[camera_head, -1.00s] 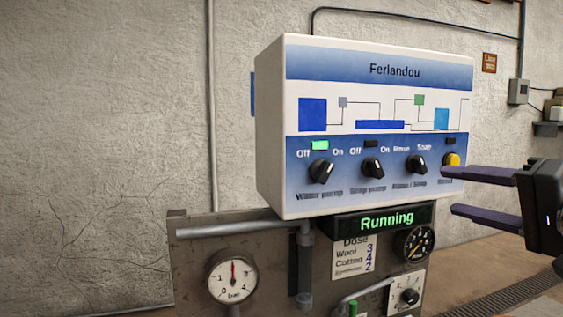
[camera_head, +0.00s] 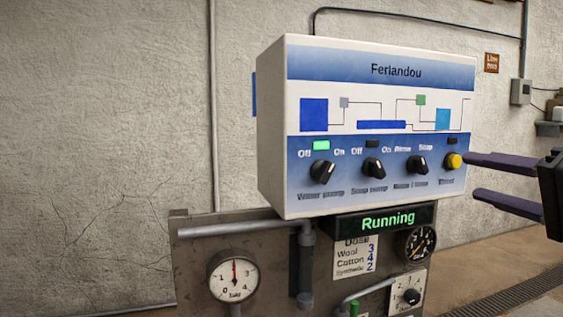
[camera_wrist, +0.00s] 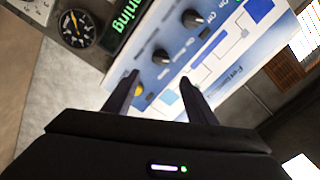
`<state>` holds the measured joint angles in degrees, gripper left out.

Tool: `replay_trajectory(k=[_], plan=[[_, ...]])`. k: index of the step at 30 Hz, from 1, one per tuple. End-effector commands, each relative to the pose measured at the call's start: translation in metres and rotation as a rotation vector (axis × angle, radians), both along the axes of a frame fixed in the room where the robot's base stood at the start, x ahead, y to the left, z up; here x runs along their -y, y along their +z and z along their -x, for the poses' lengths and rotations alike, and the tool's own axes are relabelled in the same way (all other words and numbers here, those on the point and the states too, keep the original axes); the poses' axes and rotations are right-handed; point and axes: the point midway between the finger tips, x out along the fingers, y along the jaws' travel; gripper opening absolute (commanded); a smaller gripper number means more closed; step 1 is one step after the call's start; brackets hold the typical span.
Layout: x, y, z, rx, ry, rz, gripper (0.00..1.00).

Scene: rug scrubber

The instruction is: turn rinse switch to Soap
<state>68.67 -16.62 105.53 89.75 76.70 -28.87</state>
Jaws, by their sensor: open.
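The rinse/soap switch (camera_head: 416,165) is a black knob on the blue lower band of the white control box (camera_head: 380,125). Labels for Rinse and Soap stand above it, left and right. Which way its pointer faces is too small to tell surely. It also shows in the wrist view (camera_wrist: 160,57), ahead of the fingers. My gripper (camera_head: 471,176) is open and empty at the right edge of the box, to the right of the switch and apart from it. In the wrist view my gripper (camera_wrist: 160,78) has its dark fingers spread toward the panel.
Two more black knobs, the soap pump (camera_head: 373,168) and water pump (camera_head: 322,172), are to the left. Below are a green "Running" display (camera_head: 388,219) and gauges. Open floor lies at the right.

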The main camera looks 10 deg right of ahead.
Motion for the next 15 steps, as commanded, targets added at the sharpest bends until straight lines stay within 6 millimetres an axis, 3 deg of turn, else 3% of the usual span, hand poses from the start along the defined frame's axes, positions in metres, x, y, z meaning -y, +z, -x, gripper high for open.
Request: replay_trajectory(k=[15], plan=[[-0.008,0.000,-0.054,0.000,0.002,-0.001,0.52]])
